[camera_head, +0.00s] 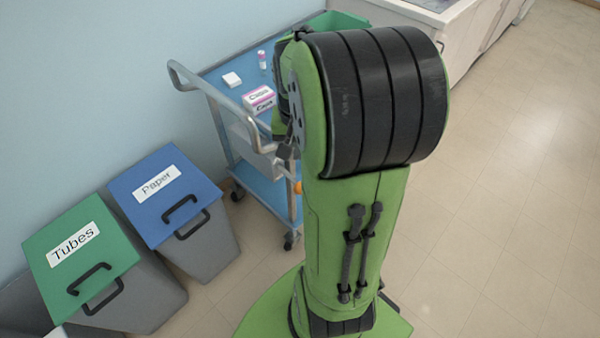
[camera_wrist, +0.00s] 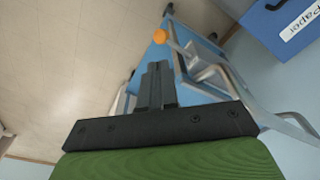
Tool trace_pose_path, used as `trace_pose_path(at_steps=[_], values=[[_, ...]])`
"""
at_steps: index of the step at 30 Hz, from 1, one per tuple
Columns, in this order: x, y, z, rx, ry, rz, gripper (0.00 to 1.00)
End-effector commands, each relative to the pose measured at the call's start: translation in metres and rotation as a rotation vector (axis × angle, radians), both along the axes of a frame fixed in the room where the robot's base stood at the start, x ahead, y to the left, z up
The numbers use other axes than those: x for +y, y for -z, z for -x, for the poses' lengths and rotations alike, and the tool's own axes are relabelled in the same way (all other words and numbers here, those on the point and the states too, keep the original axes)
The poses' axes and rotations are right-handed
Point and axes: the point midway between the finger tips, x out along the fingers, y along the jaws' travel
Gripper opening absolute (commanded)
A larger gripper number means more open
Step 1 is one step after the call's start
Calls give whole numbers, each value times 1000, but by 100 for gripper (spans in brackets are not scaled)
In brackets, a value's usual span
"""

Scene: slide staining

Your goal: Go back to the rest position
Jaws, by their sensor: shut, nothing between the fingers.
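My green and black arm fills the middle of the head view and hides part of the cart behind it. In the wrist view my gripper (camera_wrist: 158,68) is shut, its dark fingers together with nothing between them. It points toward the cart's side and the floor. In the head view a small dark part of the arm's end shows beside the cart handle, but the fingertips are not clear there.
A blue cart (camera_head: 222,72) with a grey handle (camera_head: 190,78) carries a box labelled Caps (camera_head: 258,99), a white block (camera_head: 232,79) and a small tube (camera_head: 262,60). Bins labelled Paper (camera_head: 160,205) and Tubes (camera_head: 85,250) stand at left. Floor at right (camera_head: 510,210) is clear.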

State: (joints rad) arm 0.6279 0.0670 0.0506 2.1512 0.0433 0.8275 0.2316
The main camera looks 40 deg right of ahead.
Motion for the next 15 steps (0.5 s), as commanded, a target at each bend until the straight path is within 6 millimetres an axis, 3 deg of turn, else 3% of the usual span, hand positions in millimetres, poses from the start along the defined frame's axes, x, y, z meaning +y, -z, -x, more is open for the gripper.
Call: trace_pose_path(at_steps=[11, 14, 15], values=[[3, -3, 0, -4, -10, 3, 0], [27, -38, 0, -43, -104, 32, 0], [44, -61, 3, -72, -172, 51, 0]])
